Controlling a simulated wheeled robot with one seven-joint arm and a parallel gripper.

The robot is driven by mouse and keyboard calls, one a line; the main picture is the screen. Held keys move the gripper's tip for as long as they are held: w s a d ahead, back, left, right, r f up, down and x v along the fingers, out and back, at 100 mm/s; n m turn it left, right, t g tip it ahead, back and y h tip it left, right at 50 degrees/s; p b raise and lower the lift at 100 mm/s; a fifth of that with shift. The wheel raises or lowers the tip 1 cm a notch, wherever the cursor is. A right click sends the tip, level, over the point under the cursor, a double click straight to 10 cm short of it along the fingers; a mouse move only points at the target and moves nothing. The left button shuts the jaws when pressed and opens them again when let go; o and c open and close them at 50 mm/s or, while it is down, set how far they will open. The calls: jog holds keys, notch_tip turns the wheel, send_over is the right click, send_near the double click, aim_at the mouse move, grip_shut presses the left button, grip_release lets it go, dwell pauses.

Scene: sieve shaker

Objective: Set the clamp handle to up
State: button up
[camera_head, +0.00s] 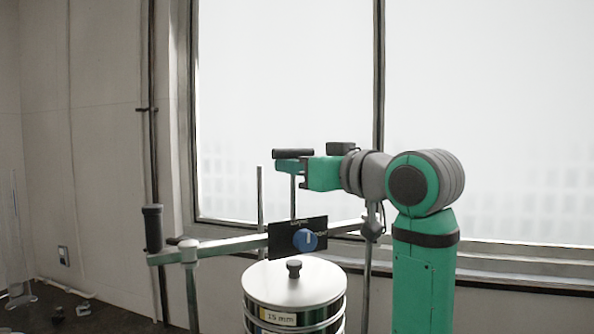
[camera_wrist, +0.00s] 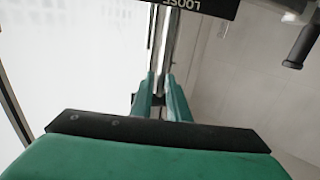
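A sieve stack (camera_head: 293,284) with a round metal lid and a dark top knob stands at the bottom centre. A bar (camera_head: 223,246) crosses above it, with an upright black grip (camera_head: 153,228) on its left end; no label shows whether this is the clamp handle. The grip also shows in the wrist view (camera_wrist: 305,45). A blue dial (camera_head: 305,240) sits on a black plate (camera_head: 283,234). My gripper (camera_head: 286,166) is above the plate, pointing left. In the wrist view its green fingers (camera_wrist: 160,90) stand close together; what lies between them is unclear.
Metal rods (camera_head: 260,205) rise around the stack. A dark horizontal bar (camera_head: 293,154) lies by my fingers; I cannot tell what it belongs to. A large window fills the back, with a wall at left. Small dark objects (camera_head: 57,313) lie at lower left.

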jog(key=shift+o, duration=0.3)
jog(key=shift+s+d, duration=0.1)
jog(key=shift+d, duration=0.05)
jog(key=v, duration=1)
jog(key=shift+s, duration=0.25)
jog(key=shift+w+d+f, duration=0.1)
